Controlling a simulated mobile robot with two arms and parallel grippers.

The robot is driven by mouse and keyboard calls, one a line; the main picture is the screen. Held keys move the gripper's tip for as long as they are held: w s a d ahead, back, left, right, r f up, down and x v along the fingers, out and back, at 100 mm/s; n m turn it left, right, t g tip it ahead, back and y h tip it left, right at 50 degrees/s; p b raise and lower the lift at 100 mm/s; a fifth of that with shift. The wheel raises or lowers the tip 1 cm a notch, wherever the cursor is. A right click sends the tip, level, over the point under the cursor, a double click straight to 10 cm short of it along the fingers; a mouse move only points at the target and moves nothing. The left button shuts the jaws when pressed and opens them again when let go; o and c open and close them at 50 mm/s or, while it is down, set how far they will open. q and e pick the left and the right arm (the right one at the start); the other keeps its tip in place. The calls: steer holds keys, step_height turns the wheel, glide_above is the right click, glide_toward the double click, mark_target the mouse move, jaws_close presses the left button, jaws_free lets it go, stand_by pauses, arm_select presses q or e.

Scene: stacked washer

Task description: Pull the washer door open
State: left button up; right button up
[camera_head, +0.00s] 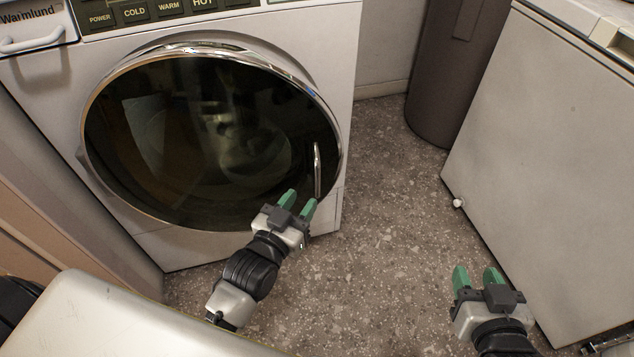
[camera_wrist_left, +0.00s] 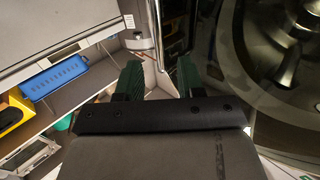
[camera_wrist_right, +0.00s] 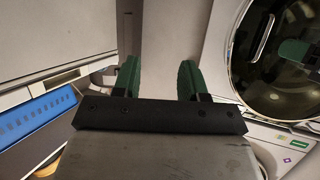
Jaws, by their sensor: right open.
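The white front-loading washer (camera_head: 215,25) has a round dark glass door (camera_head: 190,130) with a chrome rim, and the door looks closed. A slim chrome handle (camera_head: 317,170) stands at the door's right edge. My left gripper (camera_head: 297,203) is open just in front of the handle's lower end. In the left wrist view, a chrome bar that looks like the handle (camera_wrist_left: 157,35) lies ahead between the spread fingers. I cannot tell whether they touch it. My right gripper (camera_head: 477,278) is open and empty over the floor at right. The handle also shows in the right wrist view (camera_wrist_right: 258,38).
A white chest-like appliance (camera_head: 560,150) stands at the right, and a brown-grey bin (camera_head: 445,75) stands behind. Speckled floor (camera_head: 385,200) is clear between washer and appliance. A blue object (camera_wrist_left: 53,77) lies on a shelf in the left wrist view.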

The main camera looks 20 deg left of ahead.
mark_target(316, 181)
arm_select(q)
steer(key=w, duration=0.2)
steer(key=w+b, duration=0.1)
steer(key=w, duration=0.1)
steer(key=w+d, duration=0.1)
steer(key=w, duration=0.1)
steer(key=shift+f, duration=0.1)
steer(key=shift+w+d, duration=0.2)
steer(key=shift+w, duration=0.45)
arm_select(e)
steer(key=shift+w+a+r+t+y, duration=0.2)
steer(key=shift+w+r+t+y, duration=0.1)
steer(key=shift+r+t, duration=0.55)
steer(key=shift+w+a+r+t+y, duration=0.25)
steer(key=shift+r+t, duration=0.5)
steer(key=shift+r, duration=0.15)
steer(key=shift+w+a+r+t+y, duration=0.2)
steer(key=shift+w+r+t+y, duration=0.1)
steer(key=shift+r+t, duration=0.55)
arm_select(q)
steer(key=shift+c, duration=0.3)
jaws_close()
